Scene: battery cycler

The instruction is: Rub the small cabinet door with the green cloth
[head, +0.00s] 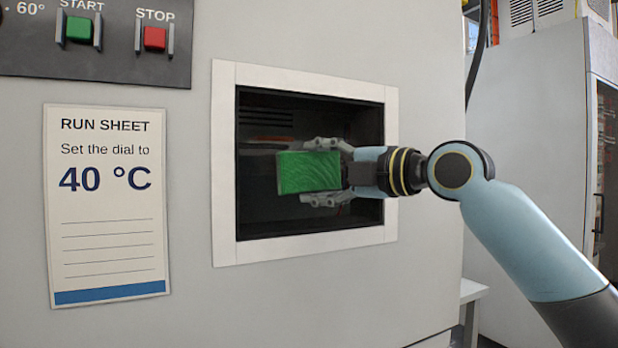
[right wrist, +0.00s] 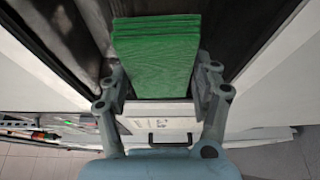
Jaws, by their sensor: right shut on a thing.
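The small cabinet door (head: 262,215) is a dark, glossy pane in a white frame on the grey cabinet front, in the middle of the head view. The cloth also shows in the right wrist view (right wrist: 157,60), between the two fingers. It hides part of the pane. I cannot tell whether the cloth touches the pane. My left gripper is not in view.
Left of the door hang a run sheet (head: 106,205) reading 40 °C and, above it, a dark panel with a green START button (head: 79,29) and a red STOP button (head: 154,38). Another grey cabinet (head: 530,110) stands at the right.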

